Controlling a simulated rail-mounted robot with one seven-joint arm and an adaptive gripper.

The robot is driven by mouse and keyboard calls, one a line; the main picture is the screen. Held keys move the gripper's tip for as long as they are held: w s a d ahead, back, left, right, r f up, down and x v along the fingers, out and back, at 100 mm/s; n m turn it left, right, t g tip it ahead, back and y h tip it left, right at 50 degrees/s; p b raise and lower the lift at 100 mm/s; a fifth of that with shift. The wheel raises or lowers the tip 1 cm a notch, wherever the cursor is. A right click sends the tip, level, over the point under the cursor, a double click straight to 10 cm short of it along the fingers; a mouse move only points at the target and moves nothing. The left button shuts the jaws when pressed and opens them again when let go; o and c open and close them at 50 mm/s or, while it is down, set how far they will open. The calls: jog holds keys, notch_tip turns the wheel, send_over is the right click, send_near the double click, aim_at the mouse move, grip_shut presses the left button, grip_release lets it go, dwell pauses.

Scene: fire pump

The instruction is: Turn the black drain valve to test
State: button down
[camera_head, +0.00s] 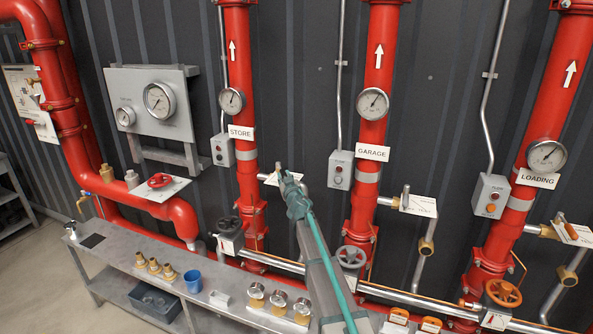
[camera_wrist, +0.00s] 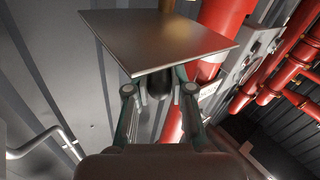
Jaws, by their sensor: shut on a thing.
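My gripper (camera_head: 284,178) is at the test branch on the red STORE pipe (camera_head: 248,178), just right of the pipe. In the wrist view its two fingers (camera_wrist: 156,92) stand on either side of the dark rounded handle of the black drain valve (camera_wrist: 160,84) and are shut on it. A flat plate (camera_wrist: 165,38) lies just beyond the fingers and hides part of the valve. In the head view the handle is hidden behind my gripper, and only part of its pale plate (camera_head: 270,179) shows.
The GARAGE pipe (camera_head: 366,190) and LOADING pipe (camera_head: 512,215) stand to the right, with similar test valves. A black handwheel (camera_head: 229,225) is below left.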

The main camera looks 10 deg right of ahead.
jog(key=shift+w+d+r+n+y+b, duration=0.2)
jog(key=shift+d+n+y+b, duration=0.2)
jog(key=shift+d+y+b, duration=0.15)
jog(key=shift+d+n+y+b, duration=0.2)
jog(key=shift+n+y+b, duration=0.1)
jog(key=shift+y+b, duration=0.3)
jog(key=shift+g, duration=0.3)
jog(key=c, duration=1)
grip_release()
jog(key=shift+s+f, duration=0.1)
jog(key=shift+f, duration=0.05)
jog(key=s, duration=0.4)
jog(key=s+d, duration=0.1)
jog(key=s, duration=0.3)
jog(key=s+d, duration=0.1)
jog(key=s, duration=0.2)
jog(key=shift+s+d, duration=0.15)
jog(key=shift+s, duration=0.25)
